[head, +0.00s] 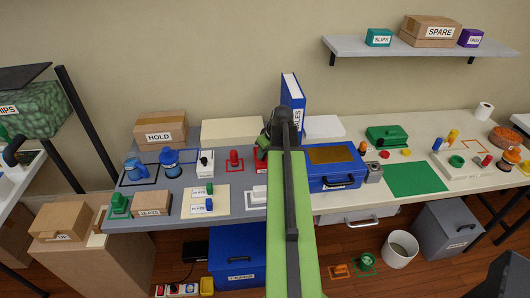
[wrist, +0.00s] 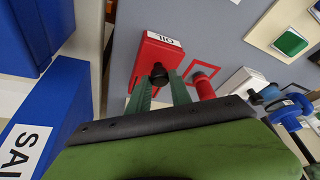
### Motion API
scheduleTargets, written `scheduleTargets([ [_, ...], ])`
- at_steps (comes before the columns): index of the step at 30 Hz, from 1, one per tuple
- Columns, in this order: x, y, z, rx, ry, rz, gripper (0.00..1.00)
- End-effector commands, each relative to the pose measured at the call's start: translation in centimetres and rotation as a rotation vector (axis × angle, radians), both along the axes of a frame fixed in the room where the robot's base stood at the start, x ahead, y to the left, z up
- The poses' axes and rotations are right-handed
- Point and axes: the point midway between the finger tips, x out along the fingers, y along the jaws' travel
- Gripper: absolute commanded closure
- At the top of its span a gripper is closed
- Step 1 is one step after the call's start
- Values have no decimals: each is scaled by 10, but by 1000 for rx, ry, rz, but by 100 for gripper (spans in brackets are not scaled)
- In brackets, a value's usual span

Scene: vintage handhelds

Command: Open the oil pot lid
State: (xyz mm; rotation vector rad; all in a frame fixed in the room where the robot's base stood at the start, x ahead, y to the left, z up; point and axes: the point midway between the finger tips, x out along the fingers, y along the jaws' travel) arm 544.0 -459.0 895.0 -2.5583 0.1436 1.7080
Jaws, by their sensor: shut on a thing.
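The red oil pot (wrist: 140,60) shows in the wrist view with a white OIL label. A black round knob (wrist: 158,70) stands out from it. My gripper (wrist: 160,80) has its two green fingers on either side of this knob and is shut on it. I see no clear gap between lid and pot. In the head view a red edge of the pot (head: 259,155) shows just left of my arm, which hides the rest and the fingertips.
A red cylindrical object (wrist: 203,86) stands close to the right finger, by a red outlined square. Blue boxes (wrist: 50,105) fill the left of the wrist view. A blue toolbox (head: 335,182) stands right of my arm; a blue binder (head: 291,95) stands behind.

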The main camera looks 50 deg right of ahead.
Motion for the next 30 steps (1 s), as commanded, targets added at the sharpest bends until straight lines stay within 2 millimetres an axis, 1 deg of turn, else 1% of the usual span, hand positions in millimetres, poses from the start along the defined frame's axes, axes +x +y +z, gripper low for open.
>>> scheduleTargets([
  [5, -1, 0, 0, 0, 2, 0, 100],
  [8, 3, -3, 0, 0, 2, 0, 100],
  [11, 13, -12, 0, 0, 2, 1, 100],
  [15, 35, -31, 0, -1, 1, 0, 100],
  [18, 45, -39, 0, -1, 1, 0, 100],
  [26, 45, -39, 0, -1, 1, 0, 100],
  [27, 45, -39, 0, -1, 1, 0, 74],
  [30, 45, -39, 0, -1, 1, 0, 60],
])
